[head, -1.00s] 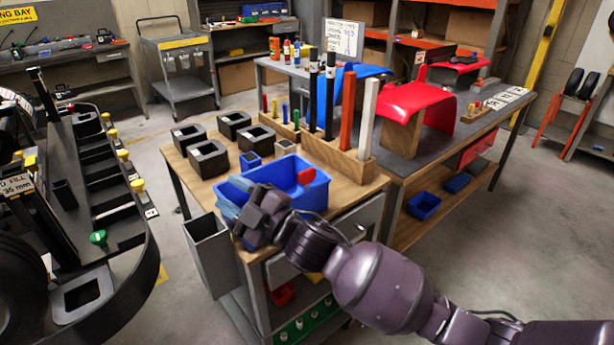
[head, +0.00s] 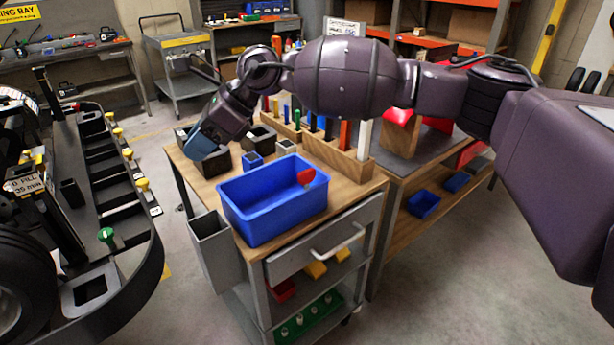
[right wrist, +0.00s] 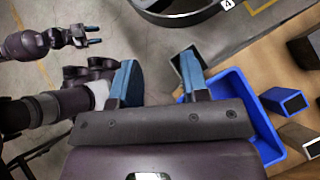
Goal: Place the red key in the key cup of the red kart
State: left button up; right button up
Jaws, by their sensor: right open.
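A small red piece (head: 306,177), which looks like the red key, stands out at the back right of the blue bin (head: 275,222) on the wooden-topped cart. Only its top shows. My right gripper (head: 201,152) is open and empty, above the black square cups (head: 212,166) behind and left of the bin. Its two blue fingers stand apart in the right wrist view (right wrist: 160,68), with only floor between them. My left gripper (right wrist: 92,36) shows small in the right wrist view, its fingers apart. I cannot tell which kart is the red one or see its key cup.
A dark kart stand (head: 90,215) with yellow and green knobs is at the left. A grey side bin (head: 211,240) hangs on the cart. Behind the bin are a small blue cup (head: 252,160) and a wooden rack (head: 340,162) with upright bars. Floor is clear between stand and cart.

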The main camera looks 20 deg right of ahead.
jog(key=w+d+f+n+h, duration=0.1)
jog(key=w+d+n+h, duration=0.25)
jog(key=d+h, duration=0.6)
jog(key=n+h, duration=0.1)
jog(key=h, duration=0.1)
send_near(306, 171)
jog(key=f, duration=0.2)
jog(key=d+f, duration=0.1)
jog(key=f, duration=0.5)
jog(key=shift+w+d+f+b, duration=0.2)
jog(key=shift+d+f+b, duration=0.05)
jog(key=shift+d+b, duration=0.05)
grip_shut()
